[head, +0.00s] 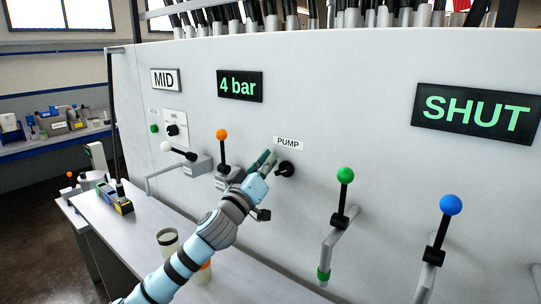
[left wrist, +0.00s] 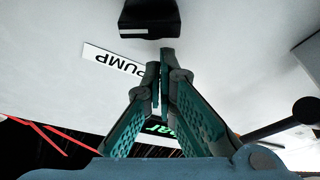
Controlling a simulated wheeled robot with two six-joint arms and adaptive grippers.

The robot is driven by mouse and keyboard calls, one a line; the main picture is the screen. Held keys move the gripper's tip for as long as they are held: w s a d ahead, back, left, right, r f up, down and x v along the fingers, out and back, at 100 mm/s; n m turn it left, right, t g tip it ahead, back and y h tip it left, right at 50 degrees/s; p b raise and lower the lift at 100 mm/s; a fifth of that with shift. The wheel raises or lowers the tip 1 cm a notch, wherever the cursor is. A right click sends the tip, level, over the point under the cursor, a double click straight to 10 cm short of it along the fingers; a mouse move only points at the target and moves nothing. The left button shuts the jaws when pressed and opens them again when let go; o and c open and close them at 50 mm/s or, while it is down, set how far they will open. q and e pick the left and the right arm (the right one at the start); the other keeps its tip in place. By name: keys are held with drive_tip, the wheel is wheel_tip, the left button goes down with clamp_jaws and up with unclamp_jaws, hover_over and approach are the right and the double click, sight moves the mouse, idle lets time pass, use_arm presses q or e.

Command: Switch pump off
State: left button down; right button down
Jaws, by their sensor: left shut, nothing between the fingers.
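The pump knob (head: 286,169) is a black rotary switch on the white panel, just below the PUMP label (head: 288,143). My left gripper (head: 272,156) is shut and empty, just left of the knob in the head view. In the left wrist view the black knob (left wrist: 160,18) stands just beyond the closed fingertips (left wrist: 160,58), with a small gap showing in that picture. The PUMP label (left wrist: 112,62) appears upside down beside the fingers. I cannot tell for sure whether the fingers touch the panel. My right gripper does not show.
An orange-topped lever (head: 221,135) and a white-topped lever (head: 166,147) stand left of my gripper. Green (head: 345,175) and blue (head: 450,205) levers stick out at the right. Displays read 4 bar (head: 240,86) and SHUT (head: 478,113). A jar (head: 168,241) stands on the bench below.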

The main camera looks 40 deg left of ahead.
use_arm(q)
drive_tip(key=shift+s+d+f, duration=0.2)
drive_tip(key=shift+d+f, duration=0.05)
drive_tip(key=shift+f, duration=0.3)
